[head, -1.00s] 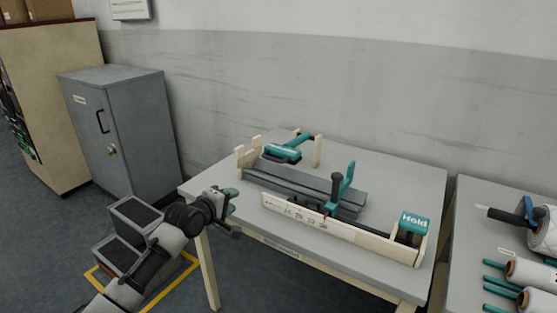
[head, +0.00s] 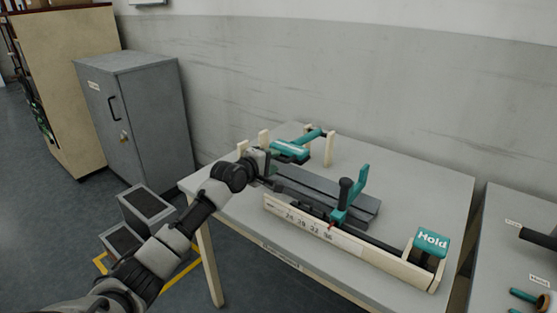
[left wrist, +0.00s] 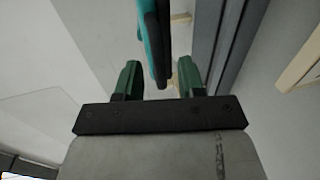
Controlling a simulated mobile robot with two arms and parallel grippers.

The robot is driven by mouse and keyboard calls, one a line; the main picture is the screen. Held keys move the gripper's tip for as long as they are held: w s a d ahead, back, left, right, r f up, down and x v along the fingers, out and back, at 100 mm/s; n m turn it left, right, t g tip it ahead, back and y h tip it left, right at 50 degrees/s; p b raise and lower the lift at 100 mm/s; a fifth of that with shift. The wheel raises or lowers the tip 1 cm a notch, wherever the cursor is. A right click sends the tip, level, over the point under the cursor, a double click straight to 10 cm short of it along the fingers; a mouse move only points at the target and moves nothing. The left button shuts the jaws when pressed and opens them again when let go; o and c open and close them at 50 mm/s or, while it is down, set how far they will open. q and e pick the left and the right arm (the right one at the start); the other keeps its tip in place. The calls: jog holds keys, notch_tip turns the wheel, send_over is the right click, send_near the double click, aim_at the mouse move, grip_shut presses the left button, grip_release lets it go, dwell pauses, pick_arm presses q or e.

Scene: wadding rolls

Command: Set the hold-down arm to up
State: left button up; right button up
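A teal arm (head: 290,151) with a dark underside, which looks like the hold-down arm, lies low at the left end of the wadding-rolling fixture on the table. Its teal bar (head: 313,137) runs back towards the wooden posts. My left gripper (head: 270,163) is at the near left end of this arm and partly hides it. In the left wrist view the green fingers (left wrist: 160,78) are apart, with a teal and black part (left wrist: 154,40) in line with the gap between them. I see no grip on it. My right gripper is not in view.
A teal lever with a black knob (head: 345,190) stands on the fixture by the numbered scale (head: 310,227). A teal "Hold" plate (head: 431,242) is at its right end. The table (head: 410,175) is bare behind. A grey cabinet (head: 150,120) stands left; another table (head: 500,280) is right.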

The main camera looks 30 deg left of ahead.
aim_at(277, 159)
pick_arm(q)
jog(key=shift+x, duration=1.7)
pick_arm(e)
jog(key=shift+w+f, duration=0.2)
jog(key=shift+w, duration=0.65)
pick_arm(q)
grip_shut()
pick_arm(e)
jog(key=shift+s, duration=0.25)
